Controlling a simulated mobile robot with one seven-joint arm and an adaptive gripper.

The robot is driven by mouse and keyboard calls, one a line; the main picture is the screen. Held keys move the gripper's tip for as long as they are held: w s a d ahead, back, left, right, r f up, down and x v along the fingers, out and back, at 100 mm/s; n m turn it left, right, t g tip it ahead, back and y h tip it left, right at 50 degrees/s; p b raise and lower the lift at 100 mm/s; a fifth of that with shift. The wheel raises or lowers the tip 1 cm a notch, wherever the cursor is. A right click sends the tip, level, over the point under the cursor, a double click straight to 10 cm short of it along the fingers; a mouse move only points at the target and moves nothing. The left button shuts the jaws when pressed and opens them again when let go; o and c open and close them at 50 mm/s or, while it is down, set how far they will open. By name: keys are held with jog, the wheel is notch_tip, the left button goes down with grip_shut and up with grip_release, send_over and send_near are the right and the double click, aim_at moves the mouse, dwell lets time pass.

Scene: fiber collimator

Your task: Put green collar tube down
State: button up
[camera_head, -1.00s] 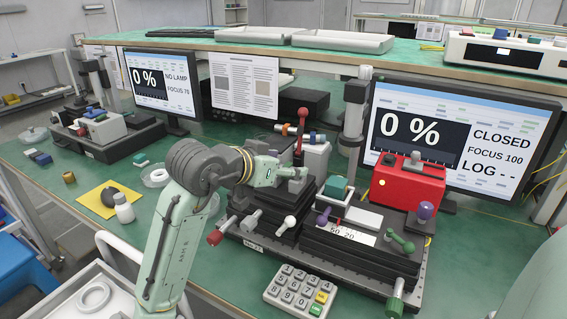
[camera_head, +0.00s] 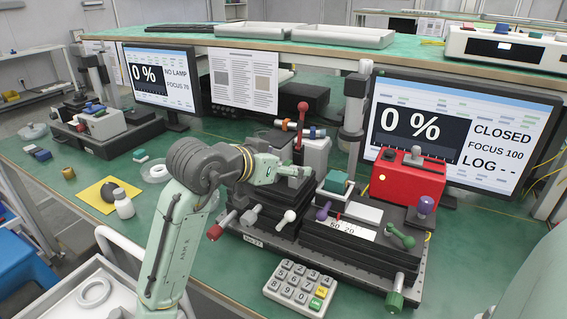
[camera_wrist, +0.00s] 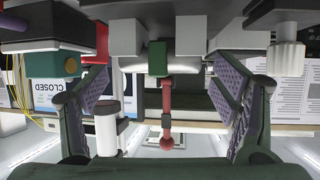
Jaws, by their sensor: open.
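My gripper (camera_head: 276,170) is over the left black stage, beside the red-knobbed lever (camera_head: 300,125). In the wrist view its two ribbed fingers (camera_wrist: 160,84) are spread wide apart, with nothing gripped. Between and beyond the fingers, a short silver tube with a dark green collar (camera_wrist: 158,58) sits between two pale grey blocks (camera_wrist: 126,38). The fingers are apart from it. The red lever hangs below it in the inverted wrist view (camera_wrist: 167,112). In the head view my gripper and the stage parts hide the tube, and I cannot make it out.
The right stage (camera_head: 365,245) with several knobs stands close by, and a red box (camera_head: 410,185) is behind it. A keypad (camera_head: 300,284) lies in front. A yellow pad (camera_head: 95,195) lies left of my arm.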

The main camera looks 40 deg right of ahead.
jog(key=shift+a+r, duration=0.2)
jog(key=shift+r, duration=0.25)
jog(key=b+v, duration=0.1)
jog(key=v, duration=1)
jog(key=shift+a, duration=0.25)
jog(key=shift+s, duration=0.15)
